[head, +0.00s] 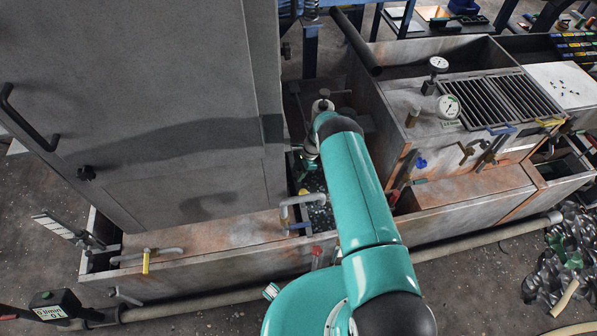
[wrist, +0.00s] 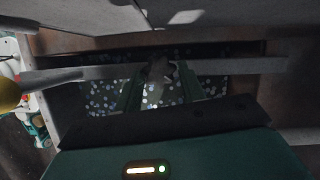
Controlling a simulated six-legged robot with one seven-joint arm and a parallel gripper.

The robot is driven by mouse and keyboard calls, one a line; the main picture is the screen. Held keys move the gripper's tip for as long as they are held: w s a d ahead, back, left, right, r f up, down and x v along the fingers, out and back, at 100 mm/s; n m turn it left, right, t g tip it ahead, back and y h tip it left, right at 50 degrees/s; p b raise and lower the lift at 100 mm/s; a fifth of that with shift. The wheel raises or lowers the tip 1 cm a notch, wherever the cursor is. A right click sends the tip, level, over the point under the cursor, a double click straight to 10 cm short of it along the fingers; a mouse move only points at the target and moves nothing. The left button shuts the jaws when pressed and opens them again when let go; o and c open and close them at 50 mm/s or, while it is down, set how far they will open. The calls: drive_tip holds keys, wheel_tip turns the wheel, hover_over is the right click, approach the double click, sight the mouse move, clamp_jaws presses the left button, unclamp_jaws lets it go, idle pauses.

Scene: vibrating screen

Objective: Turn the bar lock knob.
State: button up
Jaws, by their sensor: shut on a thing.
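The bar lock knob (wrist: 159,70) is a small dark lobed knob in the middle of a grey horizontal bar (wrist: 235,67) in the wrist view. My gripper (wrist: 161,83) has its two green fingers on either side of the knob and is shut on it. In the head view my teal arm reaches down into the gap beside the tall grey cabinet (head: 190,110). There my gripper is mostly hidden by my arm, and I cannot make out the knob.
Bright specks lie in a dark opening behind the bar. A rusty metal trough (head: 225,240) runs along the front. To the right stands a rusty housing with pressure gauges (head: 448,107) and a grate (head: 510,98). A pile of metal scrap (head: 570,250) lies at the far right.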

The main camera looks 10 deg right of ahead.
drive_tip(key=o, duration=1)
drive_tip(key=shift+c, duration=0.2)
